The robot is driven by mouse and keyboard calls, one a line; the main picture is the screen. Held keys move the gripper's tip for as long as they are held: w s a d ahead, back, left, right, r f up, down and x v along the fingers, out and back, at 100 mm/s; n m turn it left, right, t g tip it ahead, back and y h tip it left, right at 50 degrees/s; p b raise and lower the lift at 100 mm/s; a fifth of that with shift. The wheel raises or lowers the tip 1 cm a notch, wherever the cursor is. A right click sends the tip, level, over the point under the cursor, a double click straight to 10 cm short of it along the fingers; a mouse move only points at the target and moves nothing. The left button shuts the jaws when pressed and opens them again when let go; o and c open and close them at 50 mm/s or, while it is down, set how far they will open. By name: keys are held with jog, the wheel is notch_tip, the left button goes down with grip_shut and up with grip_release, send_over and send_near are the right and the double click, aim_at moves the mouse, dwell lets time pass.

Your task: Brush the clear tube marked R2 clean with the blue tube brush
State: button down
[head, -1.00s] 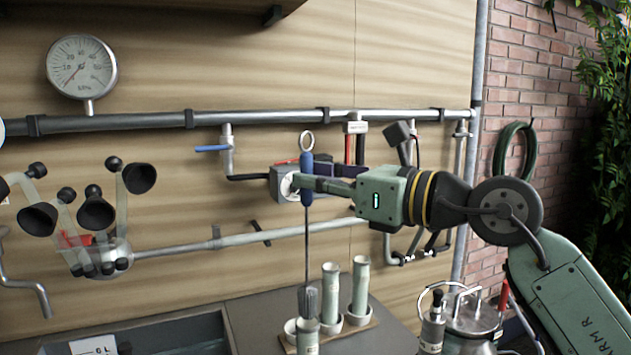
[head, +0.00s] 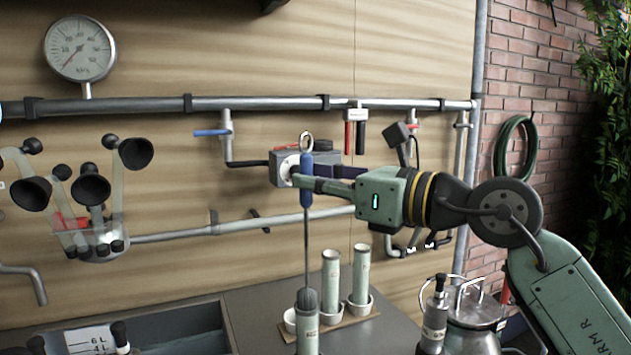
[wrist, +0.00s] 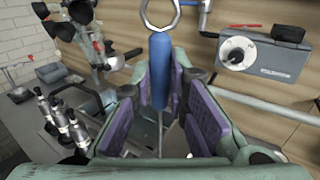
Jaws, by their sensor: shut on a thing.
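My gripper (head: 308,184) is shut on the blue handle of the tube brush (head: 307,195), which hangs upright with its metal ring on top. In the wrist view the blue handle (wrist: 160,70) stands between the purple finger pads. The brush's dark bristles (head: 307,298) are at the mouth of the front clear tube (head: 307,335); part of them seems to be inside it. Two more clear tubes (head: 331,268) (head: 361,272) stand upright in a rack behind it. The tubes' markings are too small to read, so I cannot tell which is R2.
The rack (head: 345,321) with white cups sits on the grey counter (head: 262,300). A sink (head: 170,330) is at left, a metal can (head: 475,320) at right. Wall pipes and a grey control box (head: 325,160) are behind my gripper.

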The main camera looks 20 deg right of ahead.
jog(key=shift+f+b, duration=2.5)
notch_tip(320, 180, down, 8)
jog(key=b, duration=0.7)
jog(key=shift+f+b, duration=0.2)
jog(key=shift+b, duration=0.2)
jog(key=shift+r, duration=0.1)
notch_tip(320, 180, up, 8)
jog(key=p, duration=0.5)
jog(key=shift+r, duration=0.15)
jog(key=shift+r+p, duration=2.45)
jog(key=shift+r, duration=1.3)
